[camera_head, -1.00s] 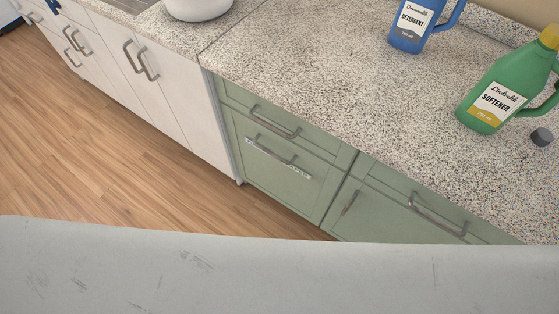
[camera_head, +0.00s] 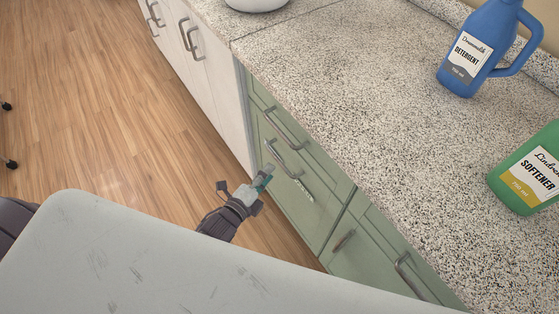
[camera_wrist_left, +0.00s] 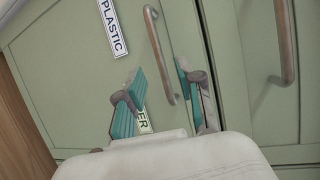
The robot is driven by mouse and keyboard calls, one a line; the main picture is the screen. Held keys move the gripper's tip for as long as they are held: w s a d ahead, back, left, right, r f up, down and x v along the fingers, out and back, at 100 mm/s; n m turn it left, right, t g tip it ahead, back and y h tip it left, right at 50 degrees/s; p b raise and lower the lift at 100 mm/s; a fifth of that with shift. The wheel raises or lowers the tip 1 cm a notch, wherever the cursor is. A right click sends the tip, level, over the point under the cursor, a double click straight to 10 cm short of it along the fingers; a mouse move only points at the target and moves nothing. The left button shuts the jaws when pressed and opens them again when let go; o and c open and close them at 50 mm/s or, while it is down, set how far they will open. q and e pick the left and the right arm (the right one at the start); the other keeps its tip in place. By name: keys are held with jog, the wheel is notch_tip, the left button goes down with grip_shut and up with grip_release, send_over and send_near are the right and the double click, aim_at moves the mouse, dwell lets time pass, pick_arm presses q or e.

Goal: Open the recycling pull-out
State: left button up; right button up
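The recycling pull-out is a green lower front (camera_head: 300,215) with a label strip (camera_head: 298,187) and a curved metal handle (camera_head: 283,160). It looks shut. In the left wrist view its handle (camera_wrist_left: 157,45) stands beside a white label reading "PLASTIC" (camera_wrist_left: 112,27); another label ending in "ER" is partly hidden by a finger. My left gripper (camera_head: 267,173) is just in front of this front, near the handle. In the left wrist view the teal-padded fingers (camera_wrist_left: 160,72) are open, with the handle appearing between them. I cannot tell whether they reach around it. My right gripper is out of view.
A green drawer with its own handle (camera_head: 284,130) is above the pull-out. Another green front (camera_head: 365,245) is to the right. Blue detergent (camera_head: 480,50) and green softener (camera_head: 530,175) bottles stand on the speckled counter (camera_head: 360,100).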

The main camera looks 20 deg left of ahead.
aim_at(279, 160)
pick_arm(q)
jog(key=x, duration=0.6)
jog(key=shift+w+d+f, duration=0.1)
jog(key=shift+w+d, duration=0.05)
jog(key=shift+w, duration=0.2)
grip_shut()
